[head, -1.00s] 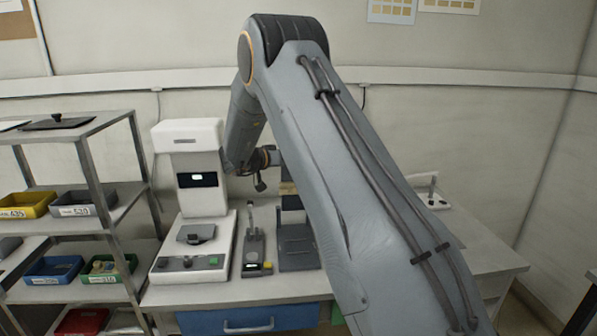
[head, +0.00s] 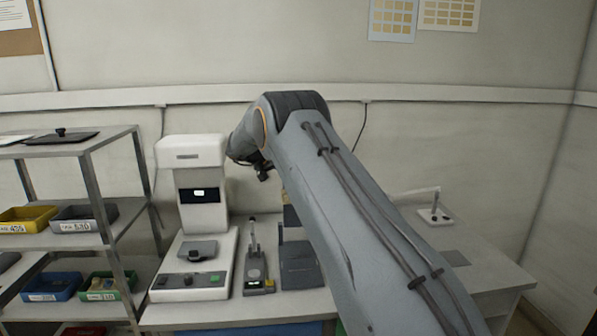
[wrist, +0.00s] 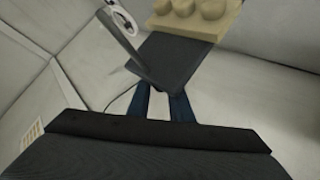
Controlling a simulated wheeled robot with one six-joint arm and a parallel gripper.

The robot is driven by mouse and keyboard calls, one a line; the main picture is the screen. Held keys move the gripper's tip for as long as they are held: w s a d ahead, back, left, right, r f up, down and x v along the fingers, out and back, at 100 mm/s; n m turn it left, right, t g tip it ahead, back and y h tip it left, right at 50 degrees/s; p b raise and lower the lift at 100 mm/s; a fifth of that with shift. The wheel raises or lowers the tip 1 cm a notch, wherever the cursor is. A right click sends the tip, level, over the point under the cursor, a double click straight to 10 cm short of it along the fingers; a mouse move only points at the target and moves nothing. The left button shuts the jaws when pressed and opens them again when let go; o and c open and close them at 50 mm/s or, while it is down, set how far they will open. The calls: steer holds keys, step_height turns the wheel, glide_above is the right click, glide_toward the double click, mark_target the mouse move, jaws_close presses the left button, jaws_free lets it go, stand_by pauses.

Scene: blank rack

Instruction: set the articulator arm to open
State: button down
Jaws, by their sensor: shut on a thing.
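The articulator stands on the bench in the head view. Its dark grey base (head: 300,265) is visible, and its upper arm (head: 291,215) rises behind it, partly hidden by my own arm. In the wrist view the articulator arm is a dark flat plate (wrist: 172,62) with a tan cast (wrist: 195,22) with rounded bumps at its far end. My gripper (wrist: 163,98) shows two blue fingers shut on the plate's near edge. In the head view the fingers are hidden behind my arm.
A white instrument (head: 195,180) and a small grey device with a lever (head: 256,268) stand left of the articulator. A shelf with bins (head: 85,215) is further left. A white stand (head: 435,214) is at right. The bench's right part looks mostly clear.

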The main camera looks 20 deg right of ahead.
steer(key=shift+a+f, duration=0.3)
steer(key=shift+f, duration=0.3)
steer(key=c, duration=1.6)
jaws_free()
steer(key=shift+a, duration=0.2)
steer(key=shift+c, duration=0.2)
steer(key=shift+d+r, duration=0.15)
steer(key=shift+d, duration=0.2)
steer(key=shift+r, duration=0.1)
steer(key=b+v, duration=0.2)
steer(key=v, duration=0.5)
steer(key=shift+a+r, duration=0.15)
steer(key=shift+a, duration=0.05)
steer(key=shift+s, duration=0.1)
